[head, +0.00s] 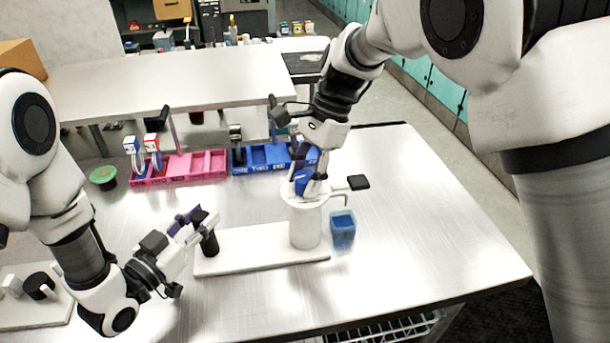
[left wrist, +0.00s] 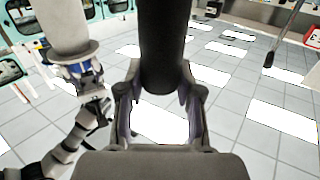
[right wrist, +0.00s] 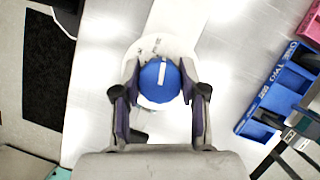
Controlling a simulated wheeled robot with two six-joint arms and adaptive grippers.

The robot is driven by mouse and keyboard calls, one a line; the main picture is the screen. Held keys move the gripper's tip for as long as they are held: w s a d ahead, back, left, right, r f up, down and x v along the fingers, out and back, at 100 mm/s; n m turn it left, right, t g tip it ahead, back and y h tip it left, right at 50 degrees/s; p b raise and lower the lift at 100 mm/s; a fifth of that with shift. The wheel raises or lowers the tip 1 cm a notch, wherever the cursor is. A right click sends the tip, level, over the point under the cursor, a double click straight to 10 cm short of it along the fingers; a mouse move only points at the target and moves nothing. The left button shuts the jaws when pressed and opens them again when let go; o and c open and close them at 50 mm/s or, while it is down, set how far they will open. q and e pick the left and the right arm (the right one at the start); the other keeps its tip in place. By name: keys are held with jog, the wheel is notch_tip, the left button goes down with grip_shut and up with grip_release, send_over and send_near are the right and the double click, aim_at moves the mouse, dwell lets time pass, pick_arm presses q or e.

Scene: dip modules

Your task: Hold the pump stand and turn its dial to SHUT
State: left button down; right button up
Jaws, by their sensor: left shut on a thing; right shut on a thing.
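The pump stand is a white base plate (head: 265,258) with a white pump body (head: 306,225) at its right end and a black post (head: 209,244) at its left end. My left gripper (head: 200,222) is shut on the black post, which also shows between its fingers in the left wrist view (left wrist: 164,50). My right gripper (head: 306,180) reaches down from above and is shut on the blue dial (right wrist: 160,82) on top of the body. The dial's white pointer line points up in the right wrist view. Small marks on the rim beyond it are unreadable.
A blue cup (head: 342,232) stands right of the pump, below its spout. A pink tray (head: 192,168) and a blue tray (head: 262,160) lie behind. A green-topped dish (head: 104,177) is at the left. The table right of the cup is clear.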

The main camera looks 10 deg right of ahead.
jog(key=shift+n+g+h, duration=0.3)
jog(key=shift+n+g, duration=0.2)
jog(key=shift+n, duration=1.1)
jog(key=o, duration=1.2)
jog(key=shift+c, duration=0.2)
jog(key=v, duration=1.2)
jog(key=shift+w, duration=0.1)
